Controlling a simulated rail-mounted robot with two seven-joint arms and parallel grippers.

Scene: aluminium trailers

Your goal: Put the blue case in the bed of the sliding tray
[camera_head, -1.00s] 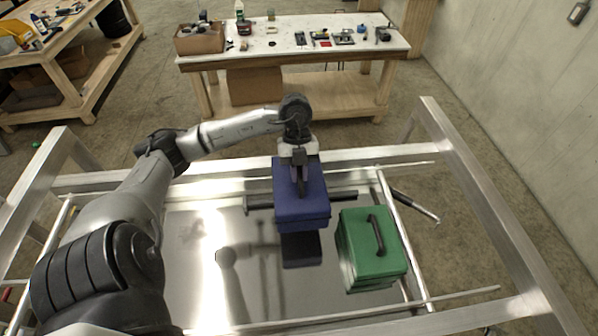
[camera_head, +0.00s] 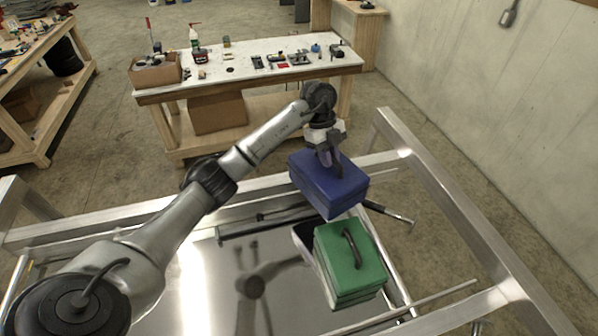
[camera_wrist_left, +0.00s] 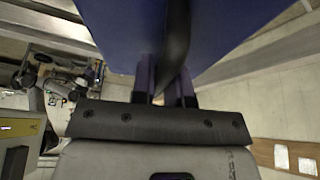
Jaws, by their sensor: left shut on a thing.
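The blue case (camera_head: 327,187) hangs from my left gripper (camera_head: 328,155), which is shut on its handle. It is held above the far right part of the sliding tray (camera_head: 205,292), behind the green case, and is slightly turned. In the left wrist view the blue case (camera_wrist_left: 235,30) fills the top, with its dark handle (camera_wrist_left: 174,45) between the fingers. The tray is a shiny metal bed that mirrors the arm and cases. My right gripper is not in view.
A green case (camera_head: 352,262) with a dark handle stands on the tray's right side. A dark bar (camera_head: 262,222) lies along the tray's far side. The aluminium frame (camera_head: 440,190) surrounds it. A workbench (camera_head: 250,80) with tools stands behind. The tray's middle is bare.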

